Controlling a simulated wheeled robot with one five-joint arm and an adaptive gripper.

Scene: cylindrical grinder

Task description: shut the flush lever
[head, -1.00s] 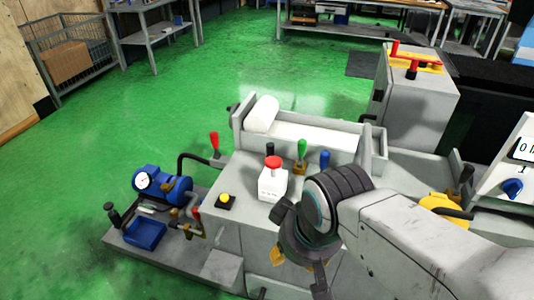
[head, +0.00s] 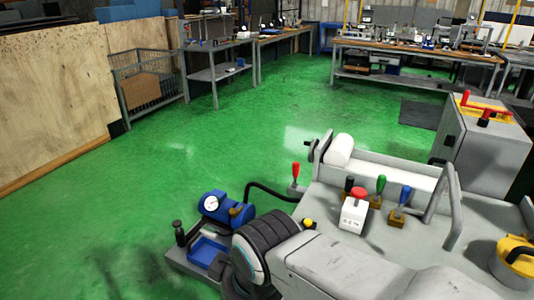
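Several coloured levers stand on the grey machine: a red lever (head: 295,173) at its left edge, a black one (head: 348,186), a green one (head: 380,186) and a blue one (head: 404,197). No label shows which is the flush lever. A blue pump with a gauge (head: 212,205) stands left of the machine. The small red-handled lever near the pump is not visible now; my arm covers that area. My arm reaches in from the lower right and bends down at the bottom centre. My gripper is out of sight below the frame.
A white box with a red button (head: 354,211) and a grey bent handle (head: 446,205) stand on the machine. A blue tray (head: 208,250) lies beside the pump. A grey cabinet (head: 487,145) stands at right. Green floor (head: 130,200) is open to the left.

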